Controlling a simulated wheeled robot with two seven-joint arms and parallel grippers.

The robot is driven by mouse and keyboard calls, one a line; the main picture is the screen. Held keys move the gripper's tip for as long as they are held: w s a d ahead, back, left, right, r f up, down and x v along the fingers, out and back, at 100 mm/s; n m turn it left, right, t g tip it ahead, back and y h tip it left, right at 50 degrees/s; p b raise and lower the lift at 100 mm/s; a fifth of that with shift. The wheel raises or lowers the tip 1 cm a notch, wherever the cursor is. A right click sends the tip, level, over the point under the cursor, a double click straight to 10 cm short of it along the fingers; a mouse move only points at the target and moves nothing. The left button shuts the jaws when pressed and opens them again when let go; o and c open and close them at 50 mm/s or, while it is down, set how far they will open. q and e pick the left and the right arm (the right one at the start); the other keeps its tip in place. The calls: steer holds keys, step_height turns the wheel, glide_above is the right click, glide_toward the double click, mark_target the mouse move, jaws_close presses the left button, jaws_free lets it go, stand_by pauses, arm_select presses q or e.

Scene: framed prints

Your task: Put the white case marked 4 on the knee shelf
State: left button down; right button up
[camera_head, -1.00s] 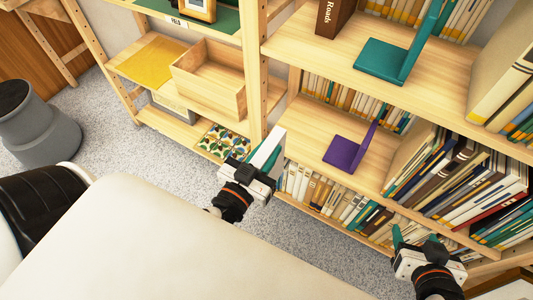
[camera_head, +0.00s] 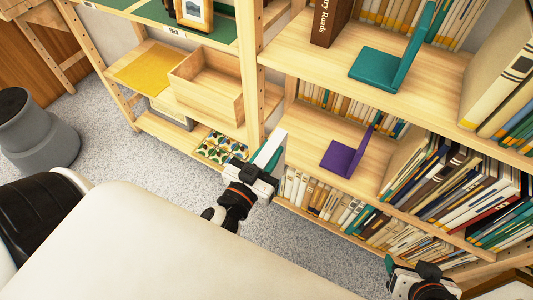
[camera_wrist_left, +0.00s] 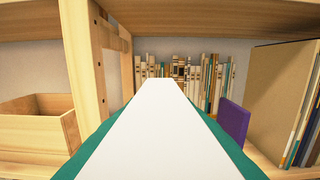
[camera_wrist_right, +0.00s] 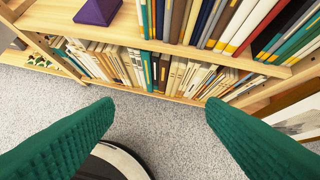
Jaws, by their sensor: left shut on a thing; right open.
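My left gripper (camera_head: 268,160) is shut on a white case (camera_head: 269,148), a flat upright slab that points toward the shelving. In the left wrist view the white case (camera_wrist_left: 160,130) fills the lower middle between the teal fingers; no number shows on it. Ahead of it is a shelf (camera_head: 308,129) with a row of books at the back and a purple bookend (camera_head: 346,156), also seen in the left wrist view (camera_wrist_left: 233,122). No label tells which shelf is the knee shelf. My right gripper (camera_wrist_right: 158,108) is open and empty above the floor, low at the right of the head view.
A wooden upright (camera_head: 252,75) stands left of that shelf. Leaning books (camera_head: 440,175) fill its right side. Above are a teal bookend (camera_head: 385,68) and a brown book (camera_head: 330,22). An open wooden box (camera_head: 207,85) sits in the left bay. A grey bin (camera_head: 38,130) stands on the floor.

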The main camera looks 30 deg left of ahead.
mark_target(280, 138)
arm_select(q)
steer(key=shift+w+p, duration=0.5)
steer(key=shift+w, duration=0.85)
steer(key=shift+w+f+p, duration=0.15)
steer(key=shift+w+p, duration=0.2)
steer(key=shift+w, duration=1)
steer(key=w+f+b, duration=0.1)
steer(key=w+f, duration=0.1)
steer(key=w, duration=1.2)
steer(key=shift+w+d+f, duration=0.15)
steer(key=shift+w+d, duration=0.05)
steer(key=shift+d, duration=0.15)
arm_select(e)
steer(key=shift+s+d+f+g+h, duration=0.1)
steer(key=shift+s+d+f+g, duration=0.1)
steer(key=shift+s+g, duration=0.25)
steer(key=shift+s+d+f+g+h, duration=0.1)
steer(key=shift+s+d+f+g, duration=0.1)
steer(key=shift+s, duration=0.35)
steer(key=shift+s+d+f+g+h, duration=0.1)
steer(key=shift+s+d+f+g, duration=0.05)
steer(key=shift+s+g, duration=0.3)
arm_select(q)
steer(key=c, duration=1.1)
jaws_free()
